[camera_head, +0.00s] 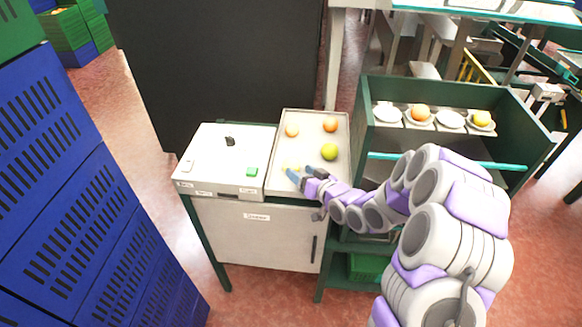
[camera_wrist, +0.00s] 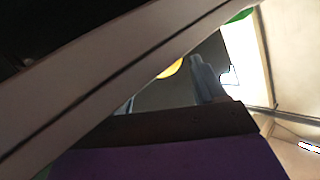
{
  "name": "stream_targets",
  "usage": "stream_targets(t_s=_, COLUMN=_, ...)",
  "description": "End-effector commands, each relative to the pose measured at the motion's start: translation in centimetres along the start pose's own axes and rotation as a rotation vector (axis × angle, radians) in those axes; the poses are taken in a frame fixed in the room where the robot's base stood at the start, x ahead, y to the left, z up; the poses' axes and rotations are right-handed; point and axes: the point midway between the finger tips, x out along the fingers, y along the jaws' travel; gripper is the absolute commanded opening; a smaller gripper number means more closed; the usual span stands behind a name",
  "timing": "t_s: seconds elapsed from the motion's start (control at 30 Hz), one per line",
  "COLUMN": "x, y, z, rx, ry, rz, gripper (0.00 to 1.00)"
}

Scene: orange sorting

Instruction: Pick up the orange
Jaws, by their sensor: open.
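Two oranges lie in the shallow tray (camera_head: 314,113), one at its back left (camera_head: 292,131) and one at its back right (camera_head: 330,125). A yellow-green fruit (camera_head: 329,152) lies right of the tray's middle. My gripper (camera_head: 298,169) is open over the front left of the tray, nearer the front than both oranges. Something small and pale yellow (camera_head: 285,167) shows beside its fingertips, partly hidden. The wrist view shows one finger (camera_wrist: 203,80) and part of a yellow round thing (camera_wrist: 171,69), mostly hidden by a diagonal bar. I cannot tell which fruit it is.
A white-topped unit (camera_head: 215,150) with a green button adjoins the tray on the left. A green-walled rack (camera_head: 450,90) on the right holds white plates, two bearing fruit. Blue crates (camera_head: 60,180) are stacked at left. A dark panel stands behind.

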Motion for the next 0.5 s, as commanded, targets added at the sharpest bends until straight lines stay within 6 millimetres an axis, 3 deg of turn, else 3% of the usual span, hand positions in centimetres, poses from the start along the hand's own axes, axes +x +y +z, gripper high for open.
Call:
stream_targets(t_s=0.23, x=3.3, y=-0.2, z=-0.2, rx=-0.003, ry=0.001, rz=-0.002, gripper=0.7)
stream_targets(t_s=0.5, x=4.2, y=-0.2, z=-0.4, rx=-0.001, ry=0.002, rz=0.0, gripper=0.7)
